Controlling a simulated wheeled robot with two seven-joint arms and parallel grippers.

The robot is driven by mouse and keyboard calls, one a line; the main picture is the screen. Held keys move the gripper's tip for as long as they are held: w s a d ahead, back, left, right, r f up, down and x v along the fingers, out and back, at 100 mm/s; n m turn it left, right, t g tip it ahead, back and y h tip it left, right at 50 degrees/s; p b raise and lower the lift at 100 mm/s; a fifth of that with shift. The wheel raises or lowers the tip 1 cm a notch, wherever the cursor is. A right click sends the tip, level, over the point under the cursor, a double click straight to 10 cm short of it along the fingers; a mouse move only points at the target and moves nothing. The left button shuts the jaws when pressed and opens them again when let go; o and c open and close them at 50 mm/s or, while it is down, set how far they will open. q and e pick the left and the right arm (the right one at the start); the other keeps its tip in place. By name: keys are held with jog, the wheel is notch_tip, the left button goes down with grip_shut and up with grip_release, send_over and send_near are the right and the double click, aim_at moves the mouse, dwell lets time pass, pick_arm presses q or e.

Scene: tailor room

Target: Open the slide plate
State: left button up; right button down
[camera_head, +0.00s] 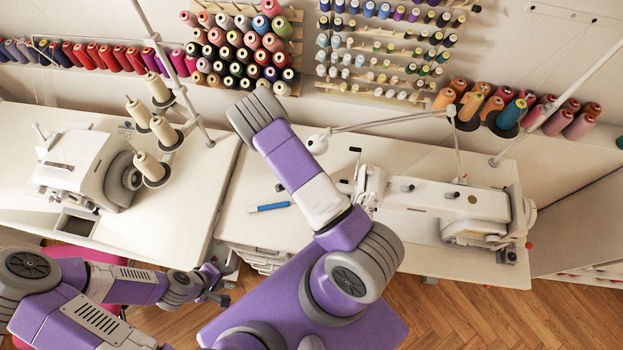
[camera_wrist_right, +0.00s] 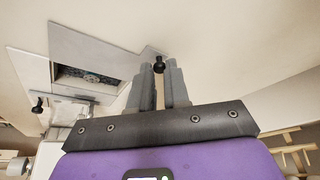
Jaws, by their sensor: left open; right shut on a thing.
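In the right wrist view a rectangular opening (camera_wrist_right: 92,79) with a dark interior shows at the upper left, beside a flat light-grey panel (camera_wrist_right: 85,42). My right gripper (camera_wrist_right: 160,72) is shut on a small black knob (camera_wrist_right: 159,62), whose ball end shows between the fingertips. I cannot tell how the knob joins the plate. In the head view the right gripper is hidden, and my right arm crosses the table in front of the white sewing machine (camera_head: 430,198). My left gripper (camera_head: 219,286) is open and empty, low at the front edge of the tables.
An overlock machine (camera_head: 85,170) with thread cones (camera_head: 160,130) stands on the left table. A blue tool (camera_head: 268,207) lies on the right table. Thread racks line the back wall. The left table's middle is clear. A thin metal stand (camera_head: 380,121) rises behind the sewing machine.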

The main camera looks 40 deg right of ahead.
jog(key=c, duration=1.1)
grip_release()
jog(key=p+v, duration=0.4)
jog(key=v, duration=0.3)
jog(key=shift+r+p, duration=0.3)
jog(key=shift+s+a+f, duration=0.1)
jog(key=shift+a, duration=0.05)
